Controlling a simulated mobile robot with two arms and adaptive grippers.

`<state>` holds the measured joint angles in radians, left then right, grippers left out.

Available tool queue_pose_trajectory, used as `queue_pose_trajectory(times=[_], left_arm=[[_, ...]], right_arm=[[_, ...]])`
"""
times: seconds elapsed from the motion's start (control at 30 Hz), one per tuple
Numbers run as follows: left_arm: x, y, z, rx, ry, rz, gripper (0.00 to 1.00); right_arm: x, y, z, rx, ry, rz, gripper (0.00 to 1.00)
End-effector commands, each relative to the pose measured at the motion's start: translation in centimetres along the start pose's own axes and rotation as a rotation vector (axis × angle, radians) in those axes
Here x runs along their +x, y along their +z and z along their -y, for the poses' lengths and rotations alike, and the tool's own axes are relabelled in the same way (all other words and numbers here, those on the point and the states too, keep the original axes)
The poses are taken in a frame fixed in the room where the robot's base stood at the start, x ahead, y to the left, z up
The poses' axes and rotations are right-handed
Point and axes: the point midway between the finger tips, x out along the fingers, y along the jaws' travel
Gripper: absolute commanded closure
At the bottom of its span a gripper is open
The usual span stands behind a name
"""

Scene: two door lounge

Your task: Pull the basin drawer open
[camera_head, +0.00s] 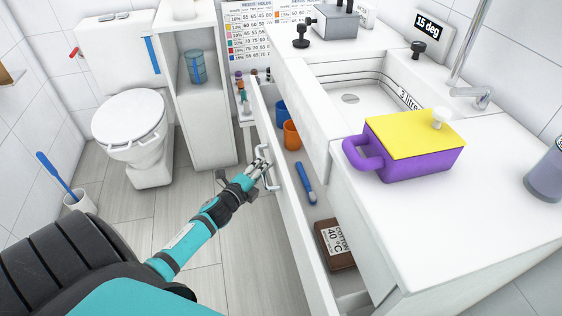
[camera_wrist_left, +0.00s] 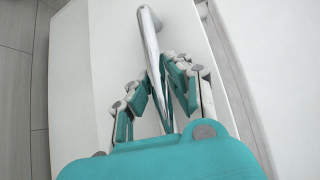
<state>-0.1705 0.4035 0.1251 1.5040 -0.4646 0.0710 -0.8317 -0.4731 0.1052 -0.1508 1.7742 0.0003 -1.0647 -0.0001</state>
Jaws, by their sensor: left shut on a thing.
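The basin drawer (camera_head: 292,232) is pulled partly out from the white basin cabinet, and its inside shows. Its metal bar handle (camera_head: 269,172) is on the drawer front. My left gripper (camera_head: 262,166) is shut on this handle. In the left wrist view the handle (camera_wrist_left: 149,40) runs between the teal fingers of the gripper (camera_wrist_left: 164,90). Inside the drawer are an orange cup (camera_head: 291,134), a blue cup (camera_head: 281,112), a blue slim item (camera_head: 305,183) and a brown labelled box (camera_head: 333,243). My right gripper does not show.
A purple box with a yellow lid (camera_head: 412,147) stands on the counter beside the sink (camera_head: 372,92). A toilet (camera_head: 130,125) and white shelf (camera_head: 206,110) stand at the back left. A blue-handled brush (camera_head: 62,178) is at far left. Floor before the drawer is clear apart from my arm.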

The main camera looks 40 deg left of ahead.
Motion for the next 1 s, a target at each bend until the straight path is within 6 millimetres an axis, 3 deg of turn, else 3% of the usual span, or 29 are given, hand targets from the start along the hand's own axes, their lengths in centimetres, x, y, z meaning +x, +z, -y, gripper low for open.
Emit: queue_pose_trajectory(times=[0.2, 0.5, 0.73, 1.0], left_arm=[[-4.6, 4.3, -1.7, -0.004, 0.014, 0.002, 1.0], [-9.5, 9.2, -3.1, -0.005, 0.013, 0.002, 1.0], [-11.7, 11.4, -3.8, -0.006, 0.012, 0.001, 1.0], [-12.6, 12.2, -4.1, -0.007, 0.012, 0.0, 1.0]], right_arm=[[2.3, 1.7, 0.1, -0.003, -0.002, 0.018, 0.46], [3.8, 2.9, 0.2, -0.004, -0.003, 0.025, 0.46], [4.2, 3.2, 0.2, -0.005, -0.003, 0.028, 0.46], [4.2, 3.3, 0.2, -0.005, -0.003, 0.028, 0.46]])
